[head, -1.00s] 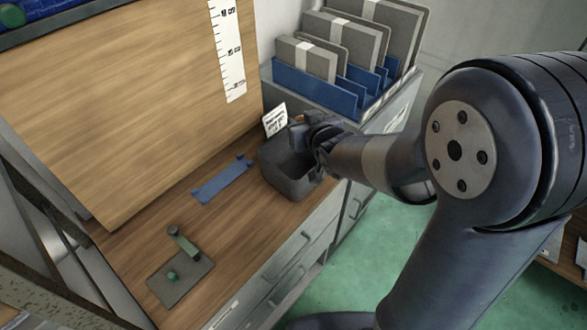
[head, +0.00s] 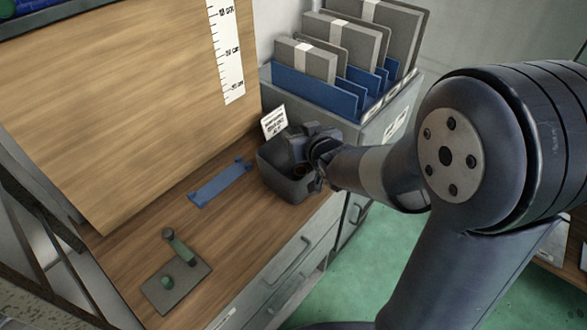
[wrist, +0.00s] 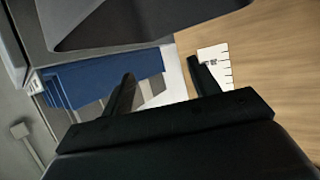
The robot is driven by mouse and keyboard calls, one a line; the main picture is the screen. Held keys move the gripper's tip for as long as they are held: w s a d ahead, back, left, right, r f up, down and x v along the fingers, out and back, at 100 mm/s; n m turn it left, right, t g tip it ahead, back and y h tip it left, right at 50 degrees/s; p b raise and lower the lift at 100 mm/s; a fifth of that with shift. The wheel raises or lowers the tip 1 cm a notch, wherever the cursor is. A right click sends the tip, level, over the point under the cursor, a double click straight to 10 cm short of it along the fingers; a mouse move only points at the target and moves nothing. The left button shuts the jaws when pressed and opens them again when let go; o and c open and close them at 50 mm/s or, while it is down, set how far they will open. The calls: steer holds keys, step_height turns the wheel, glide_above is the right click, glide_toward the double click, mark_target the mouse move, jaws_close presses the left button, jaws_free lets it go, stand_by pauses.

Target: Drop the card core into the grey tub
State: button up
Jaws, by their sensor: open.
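The grey tub (head: 283,179) stands on the wooden worktop, with a white label card (head: 273,121) at its back. My gripper (head: 300,153) is over the tub, with its fingers low at the opening. The core cannot be made out in the wrist view.
A blue rack (head: 315,86) with grey boxes stands behind the tub. A blue bracket (head: 220,184) and a grey plate (head: 175,289) with a green lever lie left on the worktop. A wooden panel with a ruler (head: 228,50) rises behind. Drawers are below.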

steer(key=v, duration=1.1)
steer(key=shift+p, duration=0.45)
steer(key=shift+w, duration=0.1)
step_height(320, 180, up, 9)
steer(key=p, duration=0.9)
steer(key=shift+f, duration=0.25)
step_height(320, 180, down, 9)
steer(key=b, duration=0.9)
steer(key=shift+r, duration=0.25)
